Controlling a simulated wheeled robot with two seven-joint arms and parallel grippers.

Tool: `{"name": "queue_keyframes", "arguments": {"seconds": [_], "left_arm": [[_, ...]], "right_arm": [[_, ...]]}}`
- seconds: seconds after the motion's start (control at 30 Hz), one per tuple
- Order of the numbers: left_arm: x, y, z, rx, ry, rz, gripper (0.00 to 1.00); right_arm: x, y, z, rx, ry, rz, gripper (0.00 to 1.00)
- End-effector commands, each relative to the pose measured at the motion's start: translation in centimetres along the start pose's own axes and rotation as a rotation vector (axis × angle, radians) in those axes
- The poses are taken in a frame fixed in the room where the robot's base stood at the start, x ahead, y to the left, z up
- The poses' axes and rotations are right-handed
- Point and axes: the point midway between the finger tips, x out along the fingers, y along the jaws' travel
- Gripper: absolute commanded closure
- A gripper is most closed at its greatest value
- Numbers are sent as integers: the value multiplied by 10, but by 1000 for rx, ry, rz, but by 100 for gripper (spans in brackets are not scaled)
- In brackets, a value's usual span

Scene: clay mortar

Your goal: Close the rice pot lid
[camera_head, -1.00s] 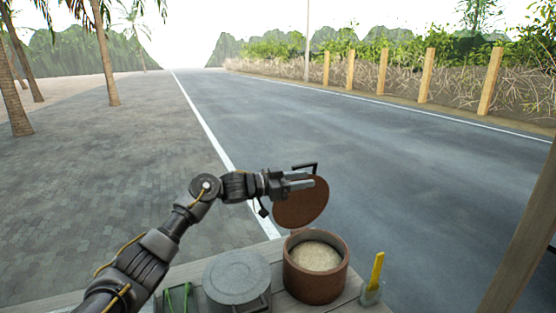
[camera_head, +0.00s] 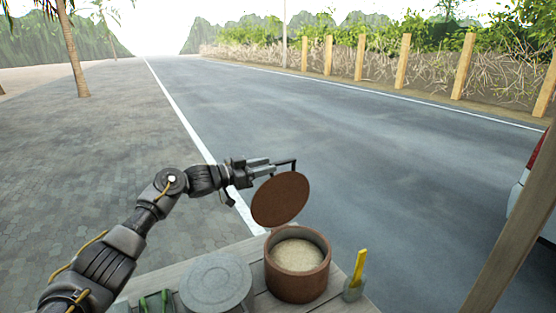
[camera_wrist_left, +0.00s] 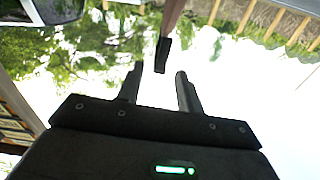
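The round brown pot (camera_head: 297,279) stands on the wooden cart top, open, with pale rice (camera_head: 298,255) inside. Its brown lid (camera_head: 281,201) is raised, tilted steeply above the pot's back rim. The lid's dark handle (camera_head: 288,163) sticks out at the top of its far side. My left gripper (camera_head: 271,169) is level with the lid's upper edge, next to the handle. In the left wrist view, my left gripper's fingers (camera_wrist_left: 160,82) are apart, with the dark handle (camera_wrist_left: 161,55) near their tips and gaps on both sides. The lid shows edge-on above. My right gripper is not in view.
A grey round lid or container (camera_head: 216,283) stands left of the pot. A small cup with a yellow utensil (camera_head: 359,267) stands right of it. Green items (camera_head: 155,302) lie front left. A wooden post (camera_head: 510,235) rises at the right. The air beyond the cart is free.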

Motion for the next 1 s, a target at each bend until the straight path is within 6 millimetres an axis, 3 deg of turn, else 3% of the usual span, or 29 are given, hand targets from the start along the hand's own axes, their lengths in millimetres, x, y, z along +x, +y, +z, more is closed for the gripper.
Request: {"name": "queue_keyframes", "arguments": {"seconds": [0.1, 0.3, 0.73, 1.0], "left_arm": [[24, 0, -3, -2, 0, 1, 64], [45, 0, -1, -3, 1, 1, 64], [52, 0, 0, 0, 1, 0, 64], [52, 0, 0, 0, 1, 0, 99]], "right_arm": [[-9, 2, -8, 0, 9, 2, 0], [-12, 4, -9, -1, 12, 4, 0], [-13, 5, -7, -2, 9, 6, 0], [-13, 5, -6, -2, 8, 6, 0]]}}
